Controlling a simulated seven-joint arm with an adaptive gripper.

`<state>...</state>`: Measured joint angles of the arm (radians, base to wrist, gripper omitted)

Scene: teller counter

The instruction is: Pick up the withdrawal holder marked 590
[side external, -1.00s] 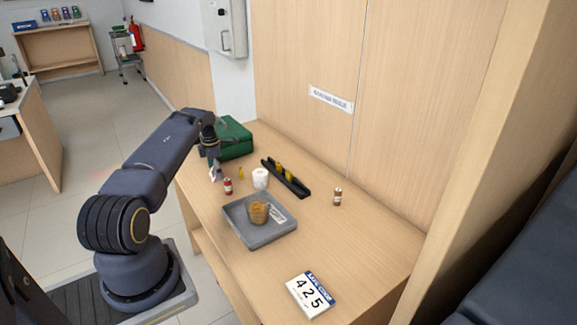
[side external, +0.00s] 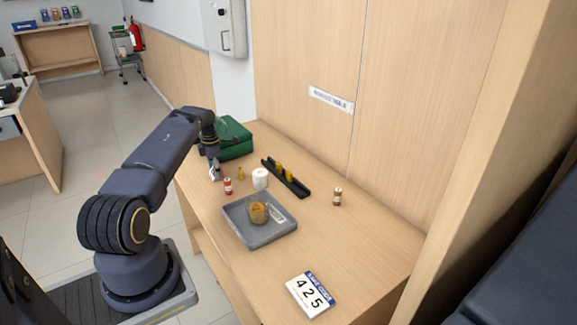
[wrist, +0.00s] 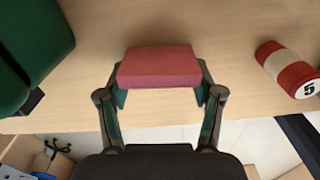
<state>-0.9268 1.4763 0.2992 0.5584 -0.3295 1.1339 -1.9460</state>
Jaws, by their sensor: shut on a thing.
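My gripper (wrist: 160,96) is shut on a dull red block-like holder (wrist: 159,67), which sits between its two fingers in the wrist view. No number shows on the red face turned to the wrist camera, so I cannot read its marking. In the side view my gripper (side external: 213,166) is at the far left of the counter, and a small whitish face (side external: 213,174) shows at its tip. I cannot tell whether the holder touches the counter.
A green box (side external: 234,139) is behind my gripper. A white roll (side external: 260,178), black rack (side external: 287,181), grey tray (side external: 237,222) and "425" card (side external: 311,295) lie toward the right.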

